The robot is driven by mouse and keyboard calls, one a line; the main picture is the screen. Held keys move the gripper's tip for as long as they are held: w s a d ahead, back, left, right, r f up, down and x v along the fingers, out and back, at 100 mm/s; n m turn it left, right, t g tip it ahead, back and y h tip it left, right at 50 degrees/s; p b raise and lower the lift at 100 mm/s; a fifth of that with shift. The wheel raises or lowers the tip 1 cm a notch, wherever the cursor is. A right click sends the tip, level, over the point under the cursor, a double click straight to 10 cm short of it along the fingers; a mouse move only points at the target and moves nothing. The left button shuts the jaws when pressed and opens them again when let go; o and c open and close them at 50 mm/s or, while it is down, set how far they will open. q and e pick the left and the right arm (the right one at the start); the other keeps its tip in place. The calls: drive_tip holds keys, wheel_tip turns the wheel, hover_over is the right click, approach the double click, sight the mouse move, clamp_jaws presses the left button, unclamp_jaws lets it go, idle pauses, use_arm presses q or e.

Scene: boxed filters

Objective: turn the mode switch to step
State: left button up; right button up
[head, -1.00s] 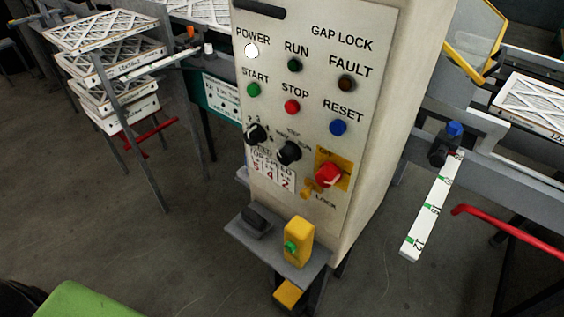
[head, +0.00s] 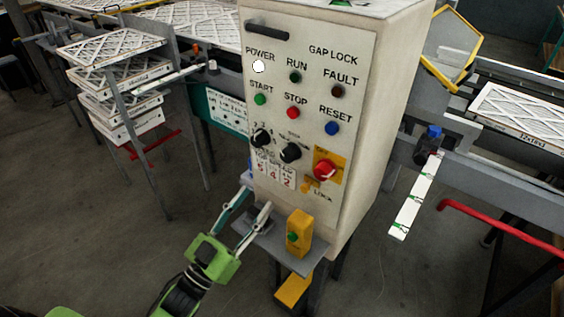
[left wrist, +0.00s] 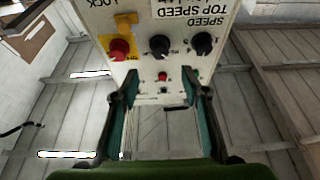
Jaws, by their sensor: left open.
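The mode switch (head: 290,152) is a black rotary knob on the pale control panel (head: 355,85), with small lettering around it that includes "STEP". Its pointer direction is too small to tell. In the left wrist view the panel appears upside down, with the mode switch (left wrist: 160,46) between the red knob and the speed knob. My left gripper (head: 259,197) is open and empty, below the mode switch and in front of the panel's lower part. Its two fingers (left wrist: 162,88) are apart in the left wrist view, clear of the knob. My right gripper is not seen.
The black speed knob (head: 261,138) is just left of the switch. A red knob on a yellow plate (head: 325,169) is to its right. A small shelf (head: 290,262) below holds a yellow box (head: 299,232) with a green button. Stacked filters (head: 118,88) stand left.

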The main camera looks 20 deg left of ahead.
sight(285, 160)
use_arm(q)
drive_tip(key=p+x, duration=0.2)
drive_tip(key=x, duration=0.9)
drive_tip(key=shift+w, duration=0.15)
drive_tip(key=shift+w+d+r+p, duration=0.1)
drive_tip(key=shift+w+p, duration=0.2)
drive_tip(key=shift+w+d, duration=0.1)
drive_tip(key=shift+w, duration=0.05)
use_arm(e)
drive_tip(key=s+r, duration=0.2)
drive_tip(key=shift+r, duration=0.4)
use_arm(q)
drive_tip(key=c, duration=1.1)
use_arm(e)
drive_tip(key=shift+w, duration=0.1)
